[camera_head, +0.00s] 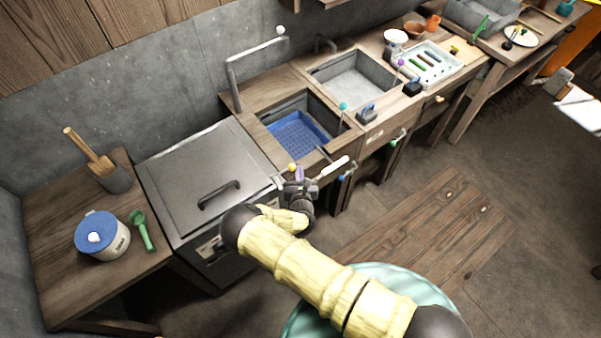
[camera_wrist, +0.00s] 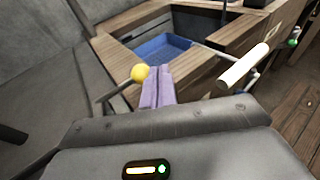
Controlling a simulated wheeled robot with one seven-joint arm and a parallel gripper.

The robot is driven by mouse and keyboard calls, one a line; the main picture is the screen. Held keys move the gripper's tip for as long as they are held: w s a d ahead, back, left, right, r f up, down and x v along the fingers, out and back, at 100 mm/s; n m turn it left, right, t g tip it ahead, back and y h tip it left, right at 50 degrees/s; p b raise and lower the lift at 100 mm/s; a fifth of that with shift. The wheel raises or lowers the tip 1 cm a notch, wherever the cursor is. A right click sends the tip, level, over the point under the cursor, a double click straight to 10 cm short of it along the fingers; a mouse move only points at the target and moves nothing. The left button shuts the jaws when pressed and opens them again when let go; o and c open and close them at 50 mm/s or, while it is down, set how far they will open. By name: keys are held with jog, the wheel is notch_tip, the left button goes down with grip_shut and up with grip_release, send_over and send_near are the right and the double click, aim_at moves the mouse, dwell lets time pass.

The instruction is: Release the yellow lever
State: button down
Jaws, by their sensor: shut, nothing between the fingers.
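The yellow lever is a rod with a yellow ball knob (camera_wrist: 139,72) at its end. In the wrist view it stands just left of my gripper's purple fingertips (camera_wrist: 158,86), very close to them; whether they touch I cannot tell. The fingers are shut and hold nothing. In the head view the yellow knob (camera_head: 292,167) is small, beside my gripper (camera_head: 299,174), at the front edge between the metal chest and the sink counter. The lever's lower part is partly hidden.
A white-handled rod (camera_wrist: 243,66) sticks out right of my fingers. A blue basket (camera_head: 297,135) sits in the near sink. The metal-lidded chest (camera_head: 205,175) is at the left. Other levers with blue, green and purple knobs line the counter. Open floor lies at the right.

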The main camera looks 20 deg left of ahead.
jog(key=shift+s, duration=0.1)
jog(key=b+v, duration=0.4)
jog(key=v, duration=1.3)
jog(key=shift+d, duration=0.15)
